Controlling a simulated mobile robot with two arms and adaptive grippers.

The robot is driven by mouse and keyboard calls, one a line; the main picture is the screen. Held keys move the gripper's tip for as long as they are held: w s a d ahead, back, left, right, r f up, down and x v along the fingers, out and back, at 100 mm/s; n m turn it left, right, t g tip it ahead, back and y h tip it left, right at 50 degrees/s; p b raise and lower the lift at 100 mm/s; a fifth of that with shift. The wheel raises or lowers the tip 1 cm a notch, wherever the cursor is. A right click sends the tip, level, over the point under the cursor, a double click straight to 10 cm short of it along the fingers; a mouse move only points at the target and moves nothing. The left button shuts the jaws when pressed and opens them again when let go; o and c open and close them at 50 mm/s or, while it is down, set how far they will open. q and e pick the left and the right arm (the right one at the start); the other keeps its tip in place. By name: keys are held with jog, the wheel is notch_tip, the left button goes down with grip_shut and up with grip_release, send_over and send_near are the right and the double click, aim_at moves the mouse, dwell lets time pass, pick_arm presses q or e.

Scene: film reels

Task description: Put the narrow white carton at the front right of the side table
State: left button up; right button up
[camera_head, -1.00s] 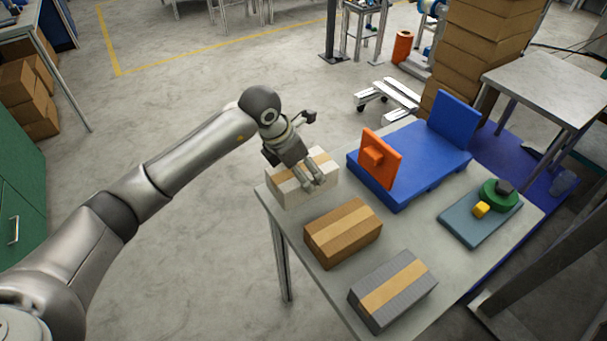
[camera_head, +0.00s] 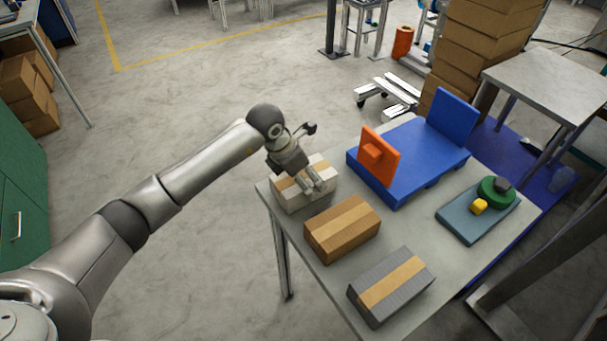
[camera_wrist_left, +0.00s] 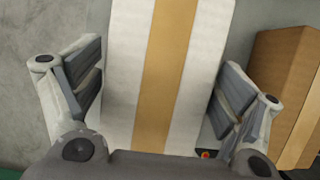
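The narrow white carton (camera_head: 291,199) with a tan tape strip is at the left corner of the grey side table (camera_head: 352,283) in the head view. It seems to be at or just above the tabletop; I cannot see its underside. My left gripper (camera_head: 315,182) points down over it. In the left wrist view the white carton (camera_wrist_left: 122,75) lies between the two finger pads (camera_wrist_left: 160,85), one close along each long side, and the gripper looks shut on it. My right gripper is not in view.
A brown carton (camera_head: 343,231) and a grey carton (camera_head: 390,287) stand nearby on the table. A blue platform (camera_head: 425,160) with an orange part (camera_head: 378,158) is behind. A teal tray (camera_head: 465,228) holds a green reel and yellow block. Bare tabletop lies between them.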

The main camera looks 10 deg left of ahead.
pick_arm(q)
jog(key=shift+r, duration=0.1)
dwell(0.3)
jog(key=b+v, duration=0.1)
jog(key=v, duration=1.1)
